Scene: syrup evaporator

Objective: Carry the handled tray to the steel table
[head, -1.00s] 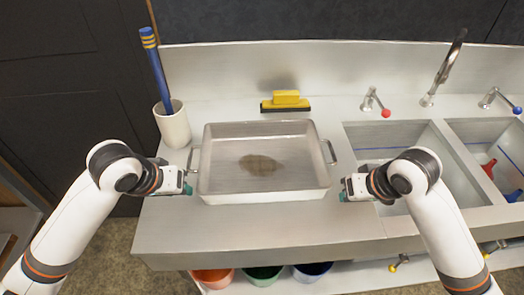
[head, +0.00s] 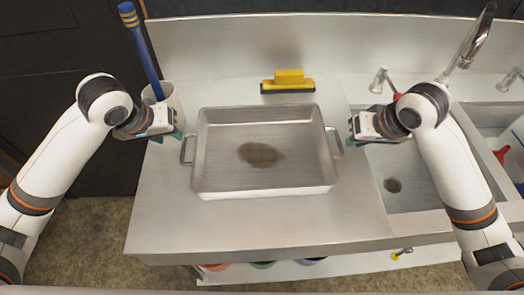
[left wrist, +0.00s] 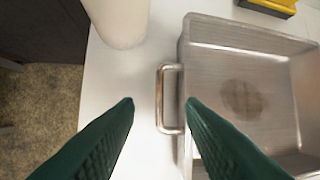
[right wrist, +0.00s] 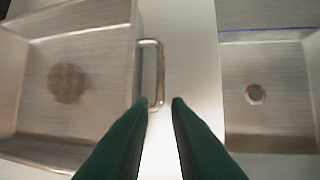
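The handled tray (head: 215,172) is a shallow steel pan with a brown stain inside, resting on a steel counter (head: 250,225). Its left handle (head: 184,150) and right handle (head: 336,142) are metal loops. My left gripper (head: 178,136) is open near the left handle; in the left wrist view that handle (left wrist: 161,98) lies ahead, between the green fingertips (left wrist: 158,100). My right gripper (head: 352,130) is open near the right handle; in the right wrist view that handle (right wrist: 160,75) lies ahead of the fingertips (right wrist: 160,101). I see no separate steel table.
A white cup (head: 172,98) holding a blue brush (head: 142,52) stands behind my left gripper. A yellow squeegee (head: 288,80) lies behind the tray. A sink (head: 410,205) with taps is to the right. Buckets (head: 263,265) sit below the counter, whose front is clear.

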